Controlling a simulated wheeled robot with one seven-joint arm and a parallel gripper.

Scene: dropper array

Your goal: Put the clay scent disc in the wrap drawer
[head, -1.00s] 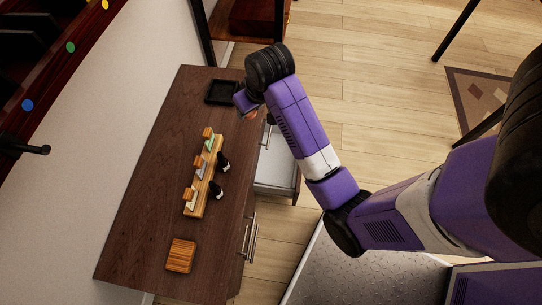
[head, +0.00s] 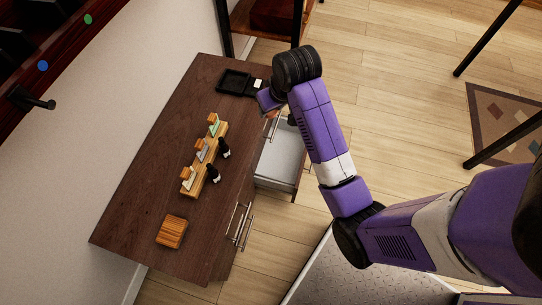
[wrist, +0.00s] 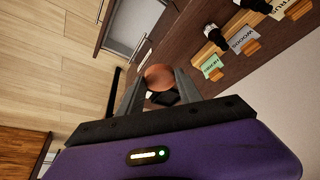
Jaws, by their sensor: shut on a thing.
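The clay scent disc (wrist: 160,77), round and reddish brown, is between the fingertips of my gripper (wrist: 157,88) in the wrist view. My gripper is shut on it. In the head view my gripper (head: 268,101) is near the cabinet's far front edge, beside the black tray; my wrist hides most of the disc there. An open drawer (head: 280,163) with a pale, empty-looking interior sticks out of the cabinet front, just nearer than my gripper. It also shows in the wrist view (wrist: 130,24). I cannot read any label on it.
On the dark cabinet top (head: 150,185) stand a wooden rack (head: 205,160) with labelled cards, dark dropper bottles (head: 223,148) and a wooden block (head: 171,231). A black tray (head: 233,80) lies at the far end. Metal handles (head: 238,223) mark a nearer, shut drawer.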

